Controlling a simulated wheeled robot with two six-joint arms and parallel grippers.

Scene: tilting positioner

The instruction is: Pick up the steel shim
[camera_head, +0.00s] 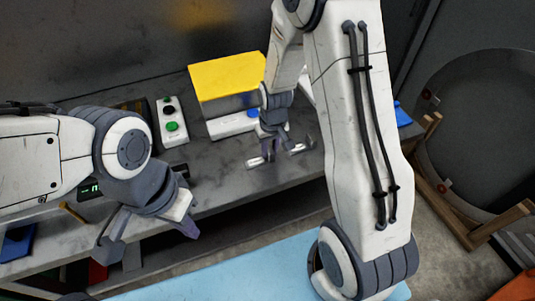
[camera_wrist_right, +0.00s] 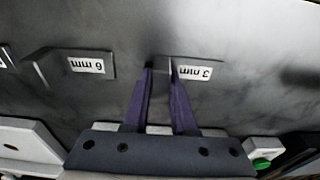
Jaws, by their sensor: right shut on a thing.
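Angled steel shims with white labels lie on the grey bench. In the right wrist view the shim marked 3 mm (camera_wrist_right: 193,70) has its upright tab between the purple fingertips of my right gripper (camera_wrist_right: 160,75), which is shut on it. In the head view this shim (camera_head: 256,162) lies just under my right gripper (camera_head: 270,150); it appears to be still at bench level. The 6 mm shim (camera_wrist_right: 88,66) stands to its left in the wrist view and to its right in the head view (camera_head: 298,149). My left gripper (camera_head: 147,243) is open and empty at the bench's front edge.
A yellow-topped box (camera_head: 226,76) stands behind my right gripper. A button box (camera_head: 171,121) with green and black buttons is left of it. A green digital display (camera_head: 91,189) is partly behind my left arm. A wooden frame (camera_head: 450,188) stands at the right.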

